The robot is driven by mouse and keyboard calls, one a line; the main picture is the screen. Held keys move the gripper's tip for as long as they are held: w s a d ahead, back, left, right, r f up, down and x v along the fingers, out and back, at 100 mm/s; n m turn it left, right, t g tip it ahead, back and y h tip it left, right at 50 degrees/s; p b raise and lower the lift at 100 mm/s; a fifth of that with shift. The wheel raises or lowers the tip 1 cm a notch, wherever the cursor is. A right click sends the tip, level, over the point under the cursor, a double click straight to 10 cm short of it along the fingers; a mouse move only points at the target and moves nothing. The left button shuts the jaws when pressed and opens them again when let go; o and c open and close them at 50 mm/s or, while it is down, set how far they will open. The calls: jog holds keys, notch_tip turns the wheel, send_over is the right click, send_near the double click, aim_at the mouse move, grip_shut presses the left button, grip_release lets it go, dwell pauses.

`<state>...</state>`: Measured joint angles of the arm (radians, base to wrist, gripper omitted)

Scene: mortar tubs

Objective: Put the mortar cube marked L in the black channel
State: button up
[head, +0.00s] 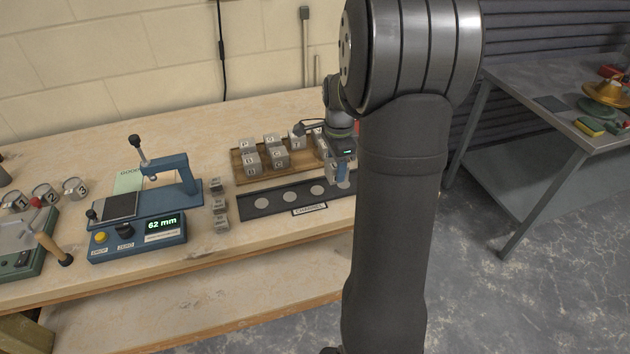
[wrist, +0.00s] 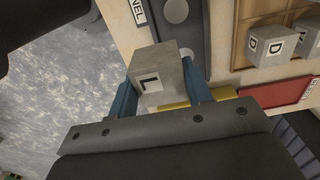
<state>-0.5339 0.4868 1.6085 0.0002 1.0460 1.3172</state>
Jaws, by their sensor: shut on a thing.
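The grey mortar cube marked L (wrist: 158,80) is between the two blue fingers of my gripper (wrist: 162,84) in the wrist view, its letter facing the camera. My gripper is shut on it. In the head view my gripper (head: 343,176) is over the right end of the black channel (head: 275,207), and the cube is hard to make out there. The channel is a long dark strip with several pale round spots. In the wrist view the channel (wrist: 190,28) lies beyond the cube, which overlaps its near end. I cannot tell whether the cube touches the channel.
A wooden tray (head: 238,168) with several lettered cubes stands behind the channel. Small grey blocks (head: 220,206) lie at the channel's left. A blue device (head: 135,238) reading 62 mm stands further left. The bench's front edge is close to the channel.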

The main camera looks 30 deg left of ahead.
jog(key=a+f, duration=0.2)
jog(key=a, duration=0.1)
jog(key=a+f, duration=0.1)
jog(key=a, duration=0.1)
jog(key=shift+s+a, duration=0.1)
jog(key=shift+f, duration=2.05)
jog(key=shift+f, duration=0.1)
jog(key=shift+f, duration=0.1)
jog(key=o, duration=1.2)
jog(key=shift+c, duration=0.2)
notch_tip(320, 180, up, 12)
jog(key=shift+r, duration=0.2)
